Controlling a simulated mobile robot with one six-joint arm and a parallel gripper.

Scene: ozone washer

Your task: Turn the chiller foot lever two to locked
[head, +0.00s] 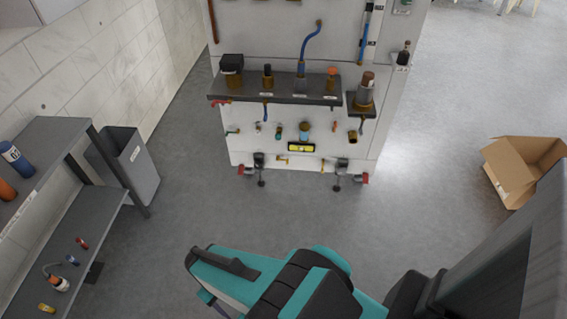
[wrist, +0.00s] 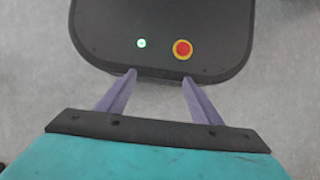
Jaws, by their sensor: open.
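The white machine (head: 240,148) stands at the top middle of the head view. Two dark feet show at its bottom edge, a left foot (head: 259,161) and a right foot (head: 341,166). A red lever (head: 241,170) is beside the left foot, and another red lever (head: 362,178) is beside the right foot. They are too small to read their settings or which is number two. My gripper (wrist: 158,82) is open and empty in the wrist view, its purple fingers apart above my own dark base. It is well away from both levers, and neither shows in the wrist view.
A dark shelf (head: 275,98) with several fittings juts from the machine. A grey bin (head: 138,165) and a grey rack (head: 100,215) with bottles stand at left. An open cardboard box (head: 510,175) lies at right. The floor (head: 240,215) before the machine is clear.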

